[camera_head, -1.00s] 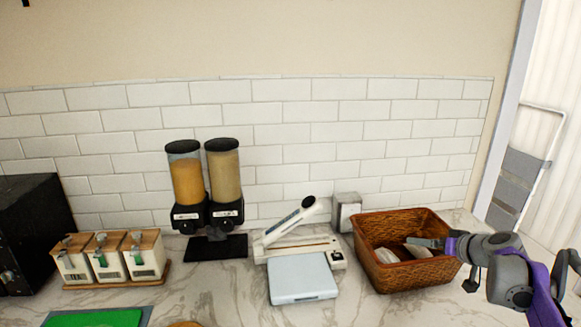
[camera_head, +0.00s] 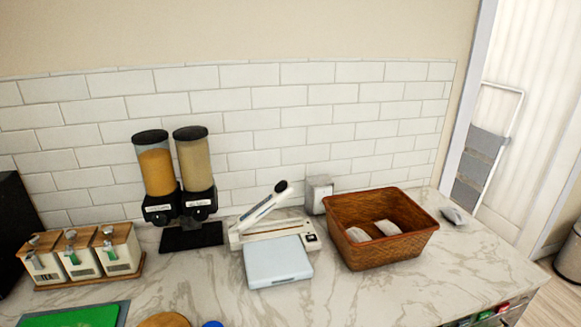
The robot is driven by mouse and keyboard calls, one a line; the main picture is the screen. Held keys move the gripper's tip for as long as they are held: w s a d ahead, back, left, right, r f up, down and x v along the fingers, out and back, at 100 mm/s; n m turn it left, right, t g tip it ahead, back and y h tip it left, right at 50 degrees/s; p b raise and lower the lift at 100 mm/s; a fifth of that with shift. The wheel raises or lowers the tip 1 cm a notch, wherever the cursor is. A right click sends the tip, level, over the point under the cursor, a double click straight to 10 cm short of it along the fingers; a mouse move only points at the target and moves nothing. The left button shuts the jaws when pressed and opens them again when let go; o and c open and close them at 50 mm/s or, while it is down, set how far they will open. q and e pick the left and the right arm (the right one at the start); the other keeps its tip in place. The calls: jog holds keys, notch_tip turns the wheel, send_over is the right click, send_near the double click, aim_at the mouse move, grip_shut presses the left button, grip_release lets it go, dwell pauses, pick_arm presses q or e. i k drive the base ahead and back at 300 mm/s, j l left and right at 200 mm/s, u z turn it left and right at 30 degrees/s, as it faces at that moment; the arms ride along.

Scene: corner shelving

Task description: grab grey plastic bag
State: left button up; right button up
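A small grey bag-like item (camera_head: 453,216) lies on the marble counter to the right of the basket, near the counter's right end. Two pale grey-white bag-like packets, one at the left (camera_head: 357,235) and one at the right (camera_head: 387,228), lie inside the brown wicker basket (camera_head: 384,252). The packets are small, and I cannot tell their material. Neither of my grippers shows in the head view, so I cannot see whether either holds anything.
A sealer with a raised arm (camera_head: 270,229) and a pale blue flat scale (camera_head: 278,262) stand left of the basket. A metal box (camera_head: 318,194), dispensers (camera_head: 173,175) and wooden-lidded canisters (camera_head: 80,255) stand further left. The counter (camera_head: 350,295) in front of the basket is clear.

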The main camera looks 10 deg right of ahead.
aim_at(450, 213)
jog(key=z, duration=1.5)
